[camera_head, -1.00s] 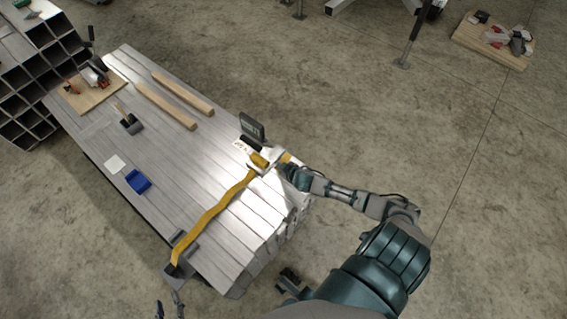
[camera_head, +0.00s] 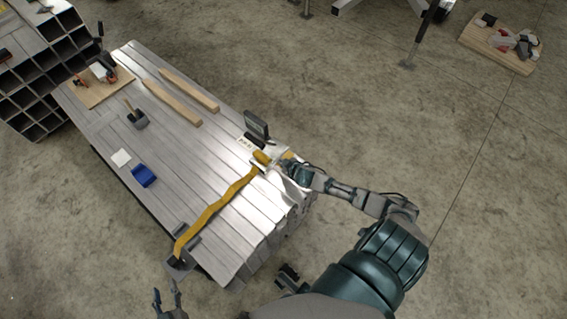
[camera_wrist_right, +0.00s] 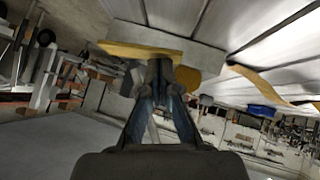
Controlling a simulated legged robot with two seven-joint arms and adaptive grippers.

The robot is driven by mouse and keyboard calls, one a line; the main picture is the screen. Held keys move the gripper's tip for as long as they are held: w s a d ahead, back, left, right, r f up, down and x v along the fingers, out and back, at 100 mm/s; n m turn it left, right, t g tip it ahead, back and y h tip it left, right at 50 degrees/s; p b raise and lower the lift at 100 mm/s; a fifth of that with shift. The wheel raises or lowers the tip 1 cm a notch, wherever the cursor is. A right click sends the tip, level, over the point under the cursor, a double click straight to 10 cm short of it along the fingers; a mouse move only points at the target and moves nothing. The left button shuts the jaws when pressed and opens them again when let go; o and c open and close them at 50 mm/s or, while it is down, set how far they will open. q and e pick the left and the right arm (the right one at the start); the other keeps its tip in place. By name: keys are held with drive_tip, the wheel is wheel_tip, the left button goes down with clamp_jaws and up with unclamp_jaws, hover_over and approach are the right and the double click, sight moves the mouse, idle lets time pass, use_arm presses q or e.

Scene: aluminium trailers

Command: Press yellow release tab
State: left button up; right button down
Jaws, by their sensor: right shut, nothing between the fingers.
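A yellow strap (camera_head: 215,208) runs over the stack of aluminium beams to a ratchet buckle (camera_head: 262,160) near the stack's right edge. My right gripper (camera_head: 284,164) is at the buckle's right side, shut, with nothing seen between its fingers. In the right wrist view my fingertips (camera_wrist_right: 160,68) are together in front of a yellow strip (camera_wrist_right: 140,51) and a rounded yellow piece (camera_wrist_right: 188,78). I cannot tell which yellow part is the release tab, or whether the fingers touch it. My left gripper (camera_head: 170,303) is low at the bottom edge, apart from the stack, its fingers spread.
A dark upright device (camera_head: 256,127) stands just behind the buckle. Wooden battens (camera_head: 166,103), a blue box (camera_head: 143,176), a white card (camera_head: 121,158) and a tool board (camera_head: 104,88) lie on the beams (camera_head: 200,150).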

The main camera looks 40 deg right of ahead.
wheel_tip(320, 180, up, 4)
drive_tip(key=p, duration=0.4)
drive_tip(key=shift+w+a+r, duration=0.1)
drive_tip(key=shift+w+r, duration=0.05)
drive_tip(key=shift+r, duration=0.05)
use_arm(q)
wheel_tip(320, 180, up, 10)
drive_tip(key=p, duration=0.3)
drive_tip(key=shift+w+a+t, duration=0.2)
drive_tip(key=shift+a+t, duration=0.1)
drive_tip(key=shift+t, duration=0.1)
use_arm(e)
drive_tip(key=d+v, duration=0.1)
drive_tip(key=v, duration=0.8)
drive_tip(key=shift+s+r, duration=0.15)
drive_tip(key=shift+s, duration=0.35)
use_arm(q)
drive_tip(key=shift+a, duration=0.25)
use_arm(e)
drive_tip(key=shift+a+r, duration=0.1)
drive_tip(key=shift+a, duration=0.05)
use_arm(q)
drive_tip(key=shift+d, duration=0.3)
use_arm(e)
drive_tip(key=shift+d, duration=0.25)
